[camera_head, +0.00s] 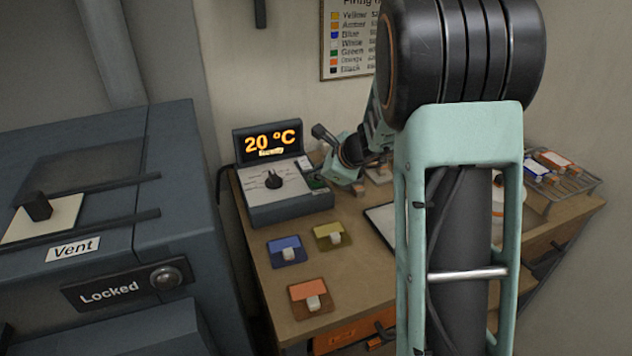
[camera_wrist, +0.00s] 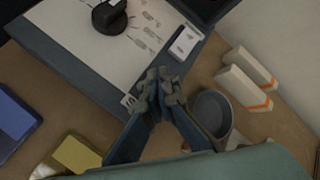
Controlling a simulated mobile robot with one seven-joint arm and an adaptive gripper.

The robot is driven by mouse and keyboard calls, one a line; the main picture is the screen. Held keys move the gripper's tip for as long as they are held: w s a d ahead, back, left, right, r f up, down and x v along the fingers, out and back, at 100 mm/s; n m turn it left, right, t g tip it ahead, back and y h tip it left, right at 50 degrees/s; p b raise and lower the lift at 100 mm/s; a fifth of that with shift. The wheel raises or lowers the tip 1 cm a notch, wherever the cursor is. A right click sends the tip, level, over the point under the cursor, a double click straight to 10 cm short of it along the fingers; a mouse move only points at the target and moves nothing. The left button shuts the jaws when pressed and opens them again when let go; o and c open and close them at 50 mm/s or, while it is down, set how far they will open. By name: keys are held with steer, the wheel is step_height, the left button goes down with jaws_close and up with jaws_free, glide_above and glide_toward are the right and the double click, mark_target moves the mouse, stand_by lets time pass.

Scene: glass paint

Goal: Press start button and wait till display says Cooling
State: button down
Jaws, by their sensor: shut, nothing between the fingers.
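The controller box (camera_head: 290,205) stands on the wooden table. Its raised display (camera_head: 267,141) reads "20 °C" in orange, with a smaller line below that I cannot read. A black knob (camera_head: 273,180) sits on its pale sloped panel; the knob also shows in the wrist view (camera_wrist: 110,16). A small green patch (camera_head: 317,183) at the panel's right side may be the start button. My gripper (camera_wrist: 160,84) is shut and empty over the box's right edge. In the wrist view its fingers cover that part of the panel, so I cannot tell whether they touch it.
Blue (camera_head: 285,250), yellow (camera_head: 328,236) and orange (camera_head: 308,298) paint pieces lie in front of the box. A grey kiln-like unit with a "Locked" plate (camera_head: 125,286) stands left. A wire rack (camera_head: 565,182) is at the right. My arm hides the table's middle.

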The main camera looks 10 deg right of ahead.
mark_target(317, 182)
steer(key=shift+f, duration=0.2)
stand_by(0.4)
steer(key=shift+r+p, duration=0.55)
steer(key=shift+r, duration=0.35)
steer(key=shift+r, duration=0.1)
step_height(317, 182, up, 5)
steer(key=p, duration=0.4)
stand_by(0.4)
